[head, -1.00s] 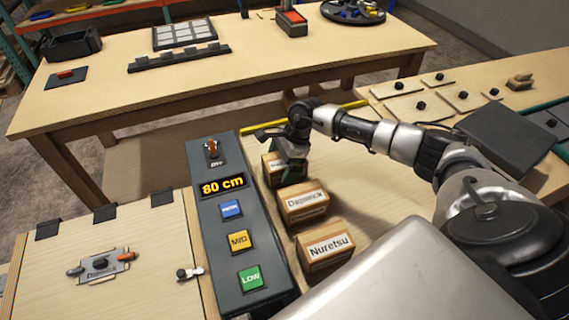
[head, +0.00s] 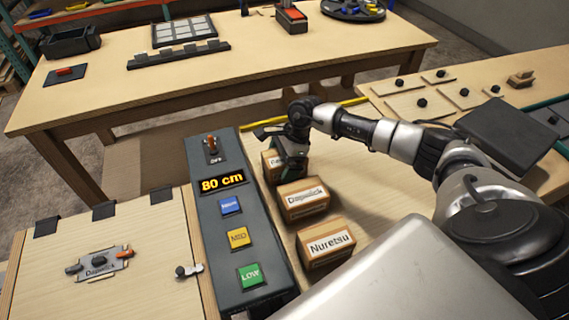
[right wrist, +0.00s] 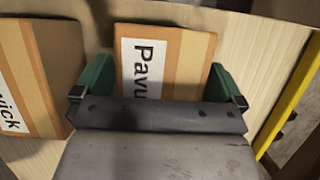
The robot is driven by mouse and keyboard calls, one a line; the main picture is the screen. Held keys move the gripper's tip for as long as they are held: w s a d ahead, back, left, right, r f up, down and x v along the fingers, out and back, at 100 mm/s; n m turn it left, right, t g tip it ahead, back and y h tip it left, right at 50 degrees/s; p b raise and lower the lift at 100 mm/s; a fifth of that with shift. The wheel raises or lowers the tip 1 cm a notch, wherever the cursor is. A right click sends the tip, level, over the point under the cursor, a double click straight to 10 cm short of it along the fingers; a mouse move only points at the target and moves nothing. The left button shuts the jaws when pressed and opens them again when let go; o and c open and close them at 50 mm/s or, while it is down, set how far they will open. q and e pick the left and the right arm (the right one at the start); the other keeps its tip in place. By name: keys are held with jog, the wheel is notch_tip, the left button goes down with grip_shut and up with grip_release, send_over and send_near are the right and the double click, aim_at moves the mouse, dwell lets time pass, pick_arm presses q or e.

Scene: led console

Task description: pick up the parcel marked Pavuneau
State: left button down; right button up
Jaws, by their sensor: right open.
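The parcel marked Pavuneau (head: 270,164) is a small brown box at the far end of a row of three on the table. My right gripper partly covers it in the head view, leaving only the start of its label showing. In the right wrist view the same parcel (right wrist: 185,70) shows "Pavu" on a white label, with the rest hidden by the gripper. My right gripper (right wrist: 157,76) is open, with one green finger on each side of the parcel. It also shows in the head view (head: 293,158). I cannot tell whether the fingers touch the box. My left gripper is out of view.
A parcel that seems to read Dapsilick (head: 303,200) stands close by, with the Nuretsu parcel (head: 326,244) nearer. A dark console (head: 230,190) reading 80 cm, with several buttons, stands left of the row. A yellow strip (right wrist: 295,95) lies beyond the Pavuneau parcel.

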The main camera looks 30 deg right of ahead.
jog(key=c, duration=1.1)
